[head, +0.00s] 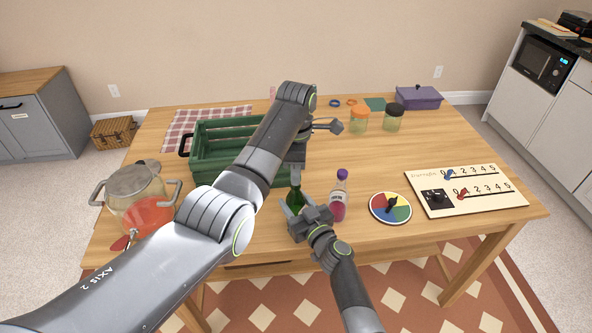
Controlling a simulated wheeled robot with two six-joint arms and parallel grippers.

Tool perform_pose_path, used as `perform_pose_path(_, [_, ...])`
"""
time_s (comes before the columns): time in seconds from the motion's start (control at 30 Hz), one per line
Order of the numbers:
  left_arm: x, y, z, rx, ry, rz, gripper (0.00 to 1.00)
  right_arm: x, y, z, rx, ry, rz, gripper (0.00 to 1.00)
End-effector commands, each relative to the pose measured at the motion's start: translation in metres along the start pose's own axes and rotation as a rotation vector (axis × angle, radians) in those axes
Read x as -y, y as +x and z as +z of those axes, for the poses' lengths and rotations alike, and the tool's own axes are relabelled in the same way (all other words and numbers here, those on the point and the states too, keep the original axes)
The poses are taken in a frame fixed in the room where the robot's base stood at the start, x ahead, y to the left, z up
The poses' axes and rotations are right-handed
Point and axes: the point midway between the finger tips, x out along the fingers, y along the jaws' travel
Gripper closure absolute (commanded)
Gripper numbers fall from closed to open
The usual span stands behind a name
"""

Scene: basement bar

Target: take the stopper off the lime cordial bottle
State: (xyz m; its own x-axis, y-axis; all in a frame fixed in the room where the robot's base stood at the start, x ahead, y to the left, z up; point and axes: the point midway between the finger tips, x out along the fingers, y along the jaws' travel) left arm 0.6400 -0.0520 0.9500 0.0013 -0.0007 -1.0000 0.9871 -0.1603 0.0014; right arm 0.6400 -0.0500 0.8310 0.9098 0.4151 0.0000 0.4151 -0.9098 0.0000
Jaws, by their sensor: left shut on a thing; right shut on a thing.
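The green lime cordial bottle (295,198) stands upright near the table's front edge, partly covered by my grippers. My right gripper (294,208) is shut on its body, reaching in from the front. My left gripper (296,178) points down over the bottle's top and is shut at the stopper. The stopper is hidden between the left fingers, so I cannot tell whether it is seated in the neck or lifted clear of it.
A red bottle with a purple top (339,196) stands just right of my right gripper. A colour dial (390,207) and a scoreboard (465,190) lie further right. A green crate (212,135) and a drink dispenser (140,200) are left. Two jars (394,118) (359,119) stand behind.

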Motion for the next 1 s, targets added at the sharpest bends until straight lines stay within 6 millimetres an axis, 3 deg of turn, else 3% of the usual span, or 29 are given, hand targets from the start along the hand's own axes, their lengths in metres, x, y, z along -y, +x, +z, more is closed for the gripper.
perform_pose_path(1.0, [0.000,-0.025,0.000,0.000,0.000,0.002,1.00,0.000,0.000,0.001,0.001,0.001,0.000,0.93])
